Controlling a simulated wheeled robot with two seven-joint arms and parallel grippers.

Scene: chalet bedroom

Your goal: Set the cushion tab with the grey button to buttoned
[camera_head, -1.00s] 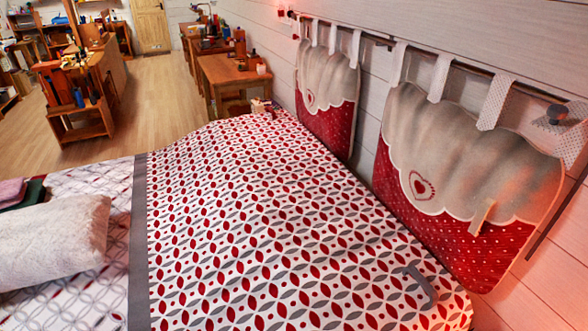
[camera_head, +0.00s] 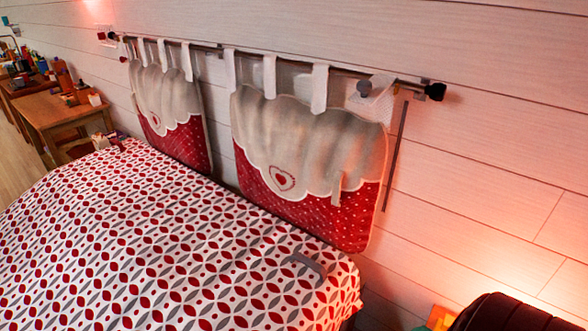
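Two red and grey cushions hang by white tabs from a rail on the wall. The nearer cushion (camera_head: 300,140) is right of the middle, the farther cushion (camera_head: 168,112) left of it. At the nearer cushion's right end, a pale dotted tab (camera_head: 378,104) is by the rail, beside a round dark grey button (camera_head: 363,88). The tab sits skewed, unlike the straight tabs to its left. I cannot tell whether the button passes through it. A small beige strip (camera_head: 337,188) is on the cushion's lower right. Neither of my grippers is in view.
The rail (camera_head: 225,48) ends in a black knob (camera_head: 435,91). The bed (camera_head: 130,240) fills the lower left, with a grey curved piece (camera_head: 308,263) near its edge. A black rounded object (camera_head: 512,312) is at the bottom right. A wooden table (camera_head: 58,110) stands at the left.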

